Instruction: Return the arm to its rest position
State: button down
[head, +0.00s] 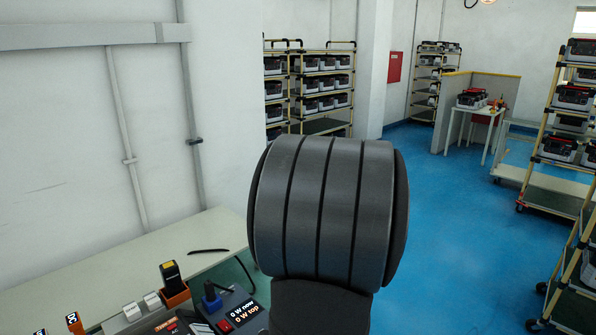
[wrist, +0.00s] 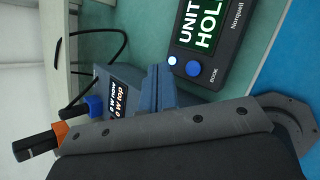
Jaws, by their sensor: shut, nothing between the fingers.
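My arm's thick dark grey link (head: 325,215) fills the middle of the head view and hides part of the bench and floor behind it. My gripper is not visible there. In the wrist view my gripper (wrist: 166,74) shows as blue-grey fingers shut together with nothing seen between them. A dark unit with a green "UNIT HOLD" screen (wrist: 203,28) and a lit white button lies just beyond the fingertips. Whether the fingers touch anything is unclear.
The bench (head: 100,270) holds a power meter (head: 243,312), a blue plug (head: 211,298), a yellow-black device in an orange holder (head: 173,282) and a black cable (head: 208,251). Racks of boxed units (head: 325,85) stand behind and at right (head: 560,150). Blue floor (head: 450,220) is open.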

notch_tip(320, 180, down, 2)
jog(key=shift+f, duration=0.1)
jog(key=shift+r, duration=3.1)
jog(key=w+a+r+m+t+h, duration=0.25)
jog(key=w+a+r+m, duration=0.25)
jog(key=w+a+r, duration=0.6)
jog(key=s+a+r+m+g+y, duration=0.1)
jog(key=s+a+g, duration=0.4)
jog(key=a, duration=0.8)
jog(key=s+a+r+m+g+y, duration=0.1)
jog(key=s+a+m+g, duration=0.15)
jog(key=s+a, duration=0.75)
jog(key=s+a+n+g+h, duration=0.1)
jog(key=s+a+f+n+g, duration=0.1)
jog(key=s+n, duration=0.1)
jog(key=s+a+n+g+h, duration=0.1)
jog(key=shift+s+f+g+h, duration=0.2)
jog(key=shift+s+g+h, duration=0.1)
jog(key=shift+s+h, duration=0.05)
